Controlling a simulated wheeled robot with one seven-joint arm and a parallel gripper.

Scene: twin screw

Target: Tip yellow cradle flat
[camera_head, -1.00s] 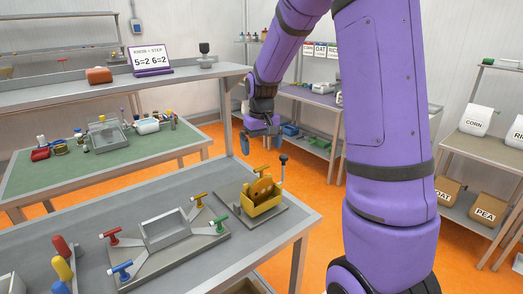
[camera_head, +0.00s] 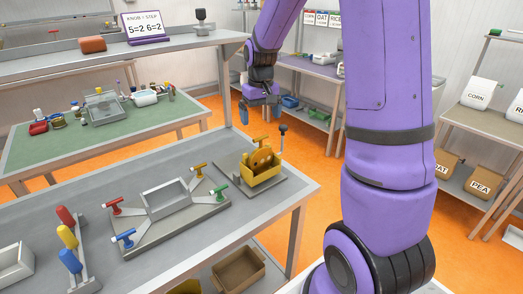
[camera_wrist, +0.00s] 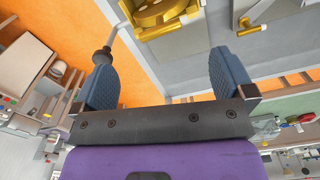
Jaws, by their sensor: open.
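The yellow cradle (camera_head: 264,176) sits on a grey base plate (camera_head: 270,190) near the right end of the grey table. It looks tilted up, with a rounded yellow piece with holes in it. A lever with a dark knob (camera_head: 283,129) stands at the plate's back right. Part of the cradle (camera_wrist: 165,15) shows at the top of the wrist view, cut off by the frame. My gripper (camera_head: 260,112) is above and behind the cradle, apart from it. In the wrist view its two blue fingers (camera_wrist: 162,82) are wide apart with nothing between them.
Left of the cradle, a grey fixture (camera_head: 165,200) carries red, blue, yellow and green handles. A stand with coloured knobs (camera_head: 70,240) is at the front left. A green-topped bench (camera_head: 100,140) lies behind. Orange floor is open beyond the table's right edge.

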